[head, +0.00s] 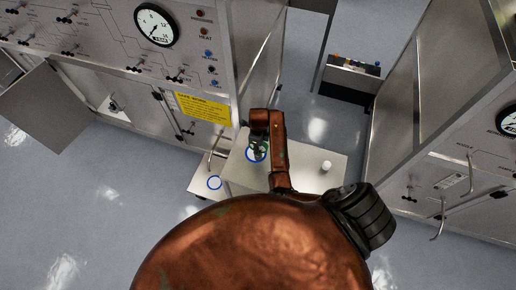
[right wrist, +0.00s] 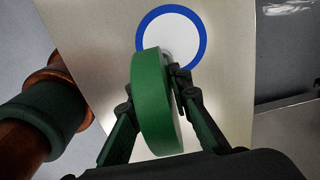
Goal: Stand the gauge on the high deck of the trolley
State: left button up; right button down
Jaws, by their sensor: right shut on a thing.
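The gauge (right wrist: 152,105) is a round green-rimmed disc, seen nearly edge-on in the right wrist view. My right gripper (right wrist: 158,112) is shut on it, with a dark finger on each side. Behind it lies the high deck (right wrist: 95,45) of the trolley, with a blue ring mark (right wrist: 203,40) around a white centre. The gauge overlaps the ring's near edge in the picture; I cannot tell whether it touches the deck. In the head view my right gripper (head: 258,148) is over the high deck (head: 304,180) and partly covers its ring. My left gripper is not in view.
Steel cabinets (head: 185,45) with an open door (head: 45,105) and a right-hand cabinet (head: 455,150) flank the trolley.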

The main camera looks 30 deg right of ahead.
jog(key=shift+f, duration=0.1)
jog(key=c, duration=1.8)
grip_release()
jog(key=shift+o, duration=0.2)
jog(key=shift+r, duration=0.35)
notch_tip(320, 180, up, 10)
jog(key=shift+r+b, duration=0.25)
jog(key=shift+b, duration=0.4)
jog(key=shift+r, duration=0.55)
